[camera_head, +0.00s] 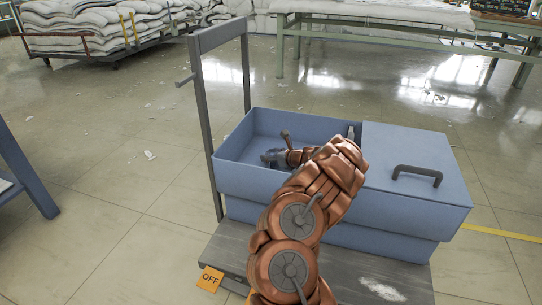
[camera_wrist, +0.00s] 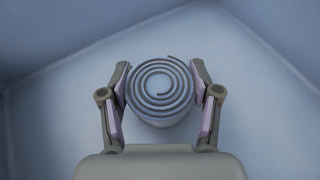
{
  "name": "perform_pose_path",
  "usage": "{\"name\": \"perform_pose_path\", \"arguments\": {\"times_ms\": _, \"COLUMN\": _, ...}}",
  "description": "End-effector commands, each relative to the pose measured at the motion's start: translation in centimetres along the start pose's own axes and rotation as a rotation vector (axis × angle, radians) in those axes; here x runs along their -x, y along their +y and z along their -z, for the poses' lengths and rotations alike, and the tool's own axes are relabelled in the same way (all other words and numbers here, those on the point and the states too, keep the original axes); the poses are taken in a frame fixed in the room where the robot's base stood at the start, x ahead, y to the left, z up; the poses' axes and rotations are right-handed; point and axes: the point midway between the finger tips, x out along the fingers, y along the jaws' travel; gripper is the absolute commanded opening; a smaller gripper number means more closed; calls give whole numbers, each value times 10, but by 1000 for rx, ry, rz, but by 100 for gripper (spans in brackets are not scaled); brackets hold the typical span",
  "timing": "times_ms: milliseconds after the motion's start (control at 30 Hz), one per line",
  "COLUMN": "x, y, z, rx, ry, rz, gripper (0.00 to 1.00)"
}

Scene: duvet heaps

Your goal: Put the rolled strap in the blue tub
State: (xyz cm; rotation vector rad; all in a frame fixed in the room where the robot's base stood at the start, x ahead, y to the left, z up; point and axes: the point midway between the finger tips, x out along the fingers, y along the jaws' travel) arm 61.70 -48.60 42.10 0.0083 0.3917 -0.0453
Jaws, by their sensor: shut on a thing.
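The blue tub (camera_head: 239,183) stands on a low grey cart, its left part open and its right part covered by a blue lid. My arm reaches over the near wall into the open part. My gripper (camera_head: 274,157) is inside it, partly hidden by the arm. In the wrist view, my gripper (camera_wrist: 161,76) is shut on the rolled strap (camera_wrist: 160,92), a pale roll with a dark spiral on its end. The tub's bluish inner surfaces (camera_wrist: 262,110) surround it. I cannot tell whether the strap touches the floor of the tub.
The lid has a dark handle (camera_head: 417,174). The cart's grey upright frame (camera_head: 204,110) rises at the tub's left. A blue table leg (camera_head: 28,170) stands at far left. Heaped white duvets (camera_head: 90,35) and a green table (camera_head: 375,28) are at the back. The tiled floor between is mostly clear.

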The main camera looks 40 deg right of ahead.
Motion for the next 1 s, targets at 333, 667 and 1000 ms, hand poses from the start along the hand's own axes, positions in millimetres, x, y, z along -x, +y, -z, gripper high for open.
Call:
{"name": "perform_pose_path", "arguments": {"times_ms": 333, "x": -1, "y": 0, "z": 2, "rx": 0, "ry": 0, "rz": 0, "gripper": 78}}
{"name": "perform_pose_path", "arguments": {"times_ms": 667, "x": -1, "y": 0, "z": 3, "rx": -1, "ry": 1, "rz": 0, "gripper": 88}}
{"name": "perform_pose_path", "arguments": {"times_ms": 1000, "x": 20, "y": -1, "z": -11, "rx": -6, "ry": 1, "rz": 2, "gripper": 88}}
